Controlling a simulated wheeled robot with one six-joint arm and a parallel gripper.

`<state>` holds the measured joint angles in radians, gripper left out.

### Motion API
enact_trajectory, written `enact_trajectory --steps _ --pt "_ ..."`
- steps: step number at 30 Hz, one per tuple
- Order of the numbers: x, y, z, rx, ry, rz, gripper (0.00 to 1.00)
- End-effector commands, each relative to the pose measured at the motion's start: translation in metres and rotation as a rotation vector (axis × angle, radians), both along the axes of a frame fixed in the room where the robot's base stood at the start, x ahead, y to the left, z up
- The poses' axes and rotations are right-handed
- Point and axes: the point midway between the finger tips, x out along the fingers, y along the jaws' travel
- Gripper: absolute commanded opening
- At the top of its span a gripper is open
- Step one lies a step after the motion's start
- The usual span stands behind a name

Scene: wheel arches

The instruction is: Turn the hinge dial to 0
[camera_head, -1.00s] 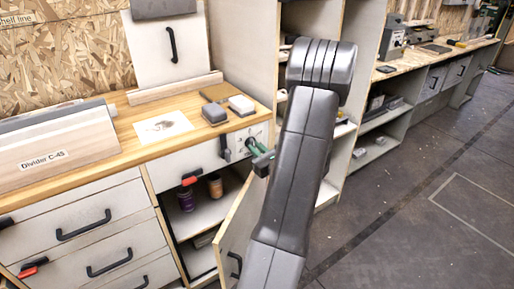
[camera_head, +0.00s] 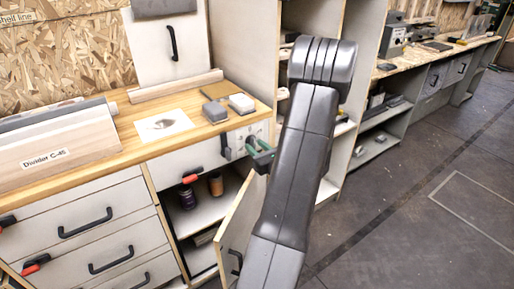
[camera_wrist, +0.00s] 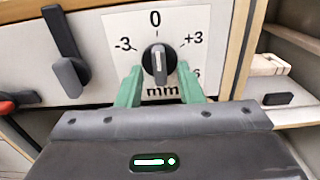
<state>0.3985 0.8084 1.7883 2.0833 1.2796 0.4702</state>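The hinge dial (camera_wrist: 160,64) is a dark grey knob on a white plate (camera_wrist: 205,20) marked -3, 0, +3 and mm. Its ridge stands nearly upright, and its white line points up toward the 0. A further mark at the lower right is partly hidden by a finger. My gripper (camera_wrist: 158,85) is open, with one green finger on each side of the dial and a visible gap to the knob on both sides. In the head view my gripper (camera_head: 260,151) is in front of the plate, and the dial is hard to make out.
A black lever handle (camera_wrist: 66,58) is left of the dial plate. Below, a cabinet door (camera_head: 238,225) stands open, with two jars (camera_head: 187,196) inside. Grey blocks (camera_head: 215,111) lie on the worktop (camera_head: 128,130) above. Open floor lies to the right.

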Motion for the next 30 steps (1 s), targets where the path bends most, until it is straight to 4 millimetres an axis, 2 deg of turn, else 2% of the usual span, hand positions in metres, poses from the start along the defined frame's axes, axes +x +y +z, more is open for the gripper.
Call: enact_trajectory --steps 8,13,24,30 --pt "0.000 0.000 0.001 0.000 -0.002 0.000 0.35" --pt "-0.010 -0.008 0.001 -0.001 -0.003 -0.003 0.35" --pt "-0.071 -0.049 0.001 0.001 -0.002 -0.006 0.35" --pt "-0.098 -0.067 0.000 0.001 -0.001 -0.005 0.35"
